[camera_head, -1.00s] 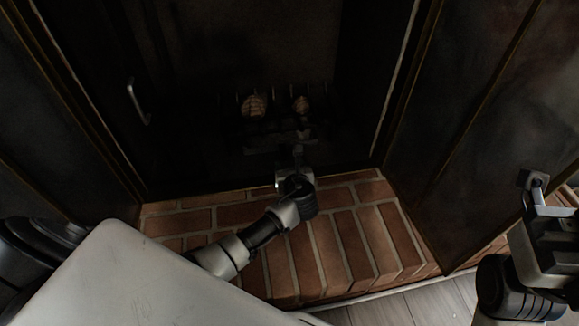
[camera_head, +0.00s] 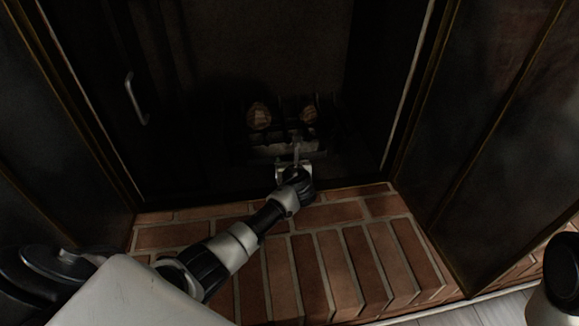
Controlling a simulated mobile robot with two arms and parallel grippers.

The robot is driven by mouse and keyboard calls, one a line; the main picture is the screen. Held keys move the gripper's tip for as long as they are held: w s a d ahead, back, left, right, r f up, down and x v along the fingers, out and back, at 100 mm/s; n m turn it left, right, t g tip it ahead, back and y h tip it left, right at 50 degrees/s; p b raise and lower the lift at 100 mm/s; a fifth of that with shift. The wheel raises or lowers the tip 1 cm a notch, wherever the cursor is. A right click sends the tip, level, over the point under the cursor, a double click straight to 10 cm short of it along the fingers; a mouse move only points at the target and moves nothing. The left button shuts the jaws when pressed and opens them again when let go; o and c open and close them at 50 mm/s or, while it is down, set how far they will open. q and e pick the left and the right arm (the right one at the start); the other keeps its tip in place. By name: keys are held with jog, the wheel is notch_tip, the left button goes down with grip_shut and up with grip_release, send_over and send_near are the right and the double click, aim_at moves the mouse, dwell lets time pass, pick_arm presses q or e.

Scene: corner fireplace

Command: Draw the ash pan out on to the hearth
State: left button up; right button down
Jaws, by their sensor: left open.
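The ash pan (camera_head: 268,151) is a low, dark shape with greyish ash-like patches, in the firebox under the grate. Its outline is hard to make out in the dark. My left gripper (camera_head: 297,154) reaches over the brick hearth (camera_head: 345,262) to the front of the pan. It is open, with its fingertips at or just before the pan's front edge. I cannot tell whether they touch it, as the wrist hides part of this spot. My right gripper is out of view; only a dark part of my right arm shows at the right edge.
Two pale brown lumps, like logs (camera_head: 259,115), lie on the dark grate above the pan. Glass doors with brass-coloured edges stand open; the right door (camera_head: 490,130) flanks the hearth. A metal handle (camera_head: 134,99) is at the left. The hearth's bricks are clear except for my arm.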

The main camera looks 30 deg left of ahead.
pick_arm(q)
jog(key=shift+c, duration=0.4)
grip_shut()
